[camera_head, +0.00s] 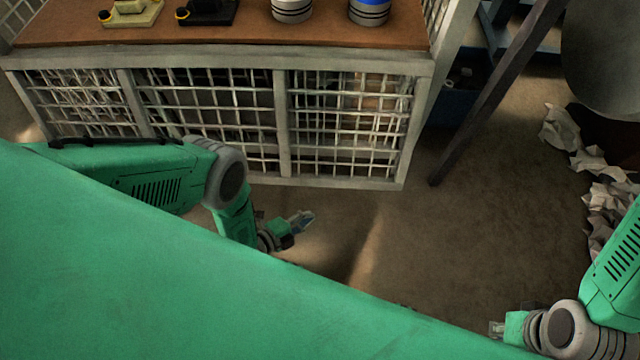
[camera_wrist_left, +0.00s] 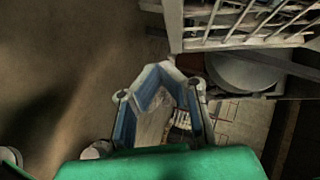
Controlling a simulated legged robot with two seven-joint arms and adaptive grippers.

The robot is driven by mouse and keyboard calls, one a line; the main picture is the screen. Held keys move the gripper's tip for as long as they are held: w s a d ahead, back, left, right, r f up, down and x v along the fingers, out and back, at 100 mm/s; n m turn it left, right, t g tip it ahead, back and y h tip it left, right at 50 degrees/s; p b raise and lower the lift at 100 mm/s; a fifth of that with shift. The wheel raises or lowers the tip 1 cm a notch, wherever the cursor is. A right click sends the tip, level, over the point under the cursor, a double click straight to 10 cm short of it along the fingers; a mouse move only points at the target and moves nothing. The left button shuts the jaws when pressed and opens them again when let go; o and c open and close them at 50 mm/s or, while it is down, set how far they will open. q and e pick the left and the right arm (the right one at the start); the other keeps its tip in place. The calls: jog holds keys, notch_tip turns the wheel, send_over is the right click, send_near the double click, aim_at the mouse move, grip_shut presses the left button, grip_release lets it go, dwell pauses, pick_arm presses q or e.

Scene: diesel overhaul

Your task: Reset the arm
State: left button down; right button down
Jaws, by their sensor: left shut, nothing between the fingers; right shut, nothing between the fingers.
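My left arm comes in from the left in the head view and bends down at its grey joint. My left gripper (camera_head: 303,219) hangs over the floor in front of the shelf unit, apart from it. It also shows in the left wrist view (camera_wrist_left: 163,68), with its blue-lined fingers meeting at the tips and nothing between them. My right gripper (camera_head: 495,328) is at the lower right of the head view, low over the floor. It is small there and partly cut off from clear sight, shut and empty.
A shelf unit with white mesh sides and a brown top (camera_head: 330,52) stands ahead. Its top holds a yellow tool (camera_head: 130,14), a dark tool (camera_head: 207,13) and two cans (camera_head: 292,10). Crumpled white paper (camera_head: 590,165) lies at right. The brown floor (camera_head: 440,240) between is clear.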

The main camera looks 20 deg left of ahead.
pick_arm(q)
jog(key=s+a+r+n+g+y, duration=0.1)
jog(key=a+r+n+g+y, duration=0.35)
jog(key=r+n, duration=0.4)
jog(key=s+a+r+n+g+y, duration=0.1)
jog(key=s+a+r+n+g, duration=0.25)
jog(key=s+r+n, duration=0.35)
jog(key=s+a+r+n+g+y, duration=0.2)
jog(key=s+a+r+n+g, duration=0.15)
jog(key=s+r, duration=0.55)
notch_tip(320, 180, up, 12)
jog(key=p, duration=1.3)
jog(key=shift+w+d+r+n, duration=0.2)
jog(key=shift+w+n, duration=0.1)
